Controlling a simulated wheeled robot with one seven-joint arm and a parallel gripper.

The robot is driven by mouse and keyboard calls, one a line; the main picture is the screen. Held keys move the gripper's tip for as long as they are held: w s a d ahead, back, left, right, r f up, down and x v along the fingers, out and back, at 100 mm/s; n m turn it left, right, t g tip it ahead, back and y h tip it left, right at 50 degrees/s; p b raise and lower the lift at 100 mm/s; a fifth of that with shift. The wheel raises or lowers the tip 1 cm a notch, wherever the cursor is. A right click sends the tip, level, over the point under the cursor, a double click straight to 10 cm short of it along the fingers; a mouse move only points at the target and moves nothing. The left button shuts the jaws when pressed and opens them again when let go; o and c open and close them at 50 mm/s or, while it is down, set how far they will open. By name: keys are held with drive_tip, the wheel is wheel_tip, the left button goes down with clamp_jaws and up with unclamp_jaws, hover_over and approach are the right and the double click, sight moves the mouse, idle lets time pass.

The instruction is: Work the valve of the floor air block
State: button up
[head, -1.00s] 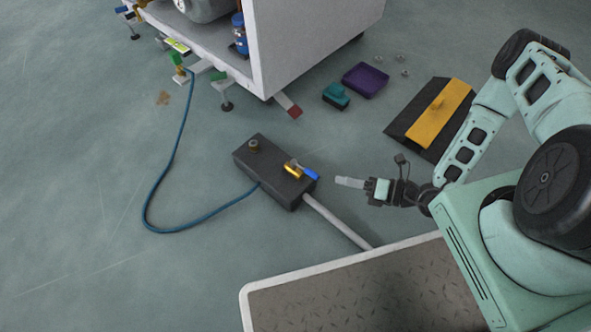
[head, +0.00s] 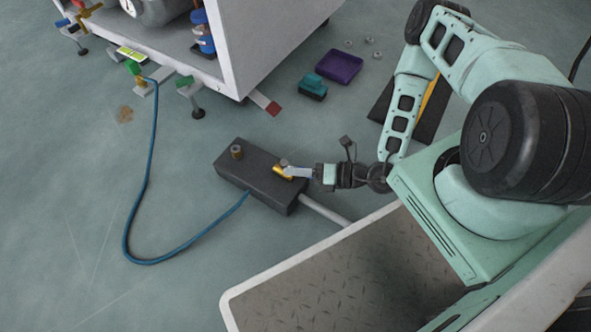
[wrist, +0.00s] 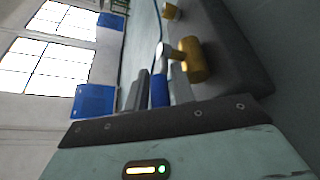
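The floor air block (head: 258,183) is a dark box on the floor in the middle of the head view. Its brass valve (head: 283,172) is on top near the right end and also shows in the wrist view (wrist: 194,60). My gripper (head: 297,172) is at the valve, its fingers covering the lever in the head view. In the wrist view the blue lever handle (wrist: 159,91) lies between my two grey fingers (wrist: 161,88), with little or no gap on either side. Whether they press on it is unclear.
A blue hose (head: 151,180) loops from the block to the generator cabinet (head: 265,45). A grey pipe (head: 325,210) leaves the block's right side. Purple (head: 339,66) and teal (head: 313,87) items lie behind.

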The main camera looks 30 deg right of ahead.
clamp_jaws()
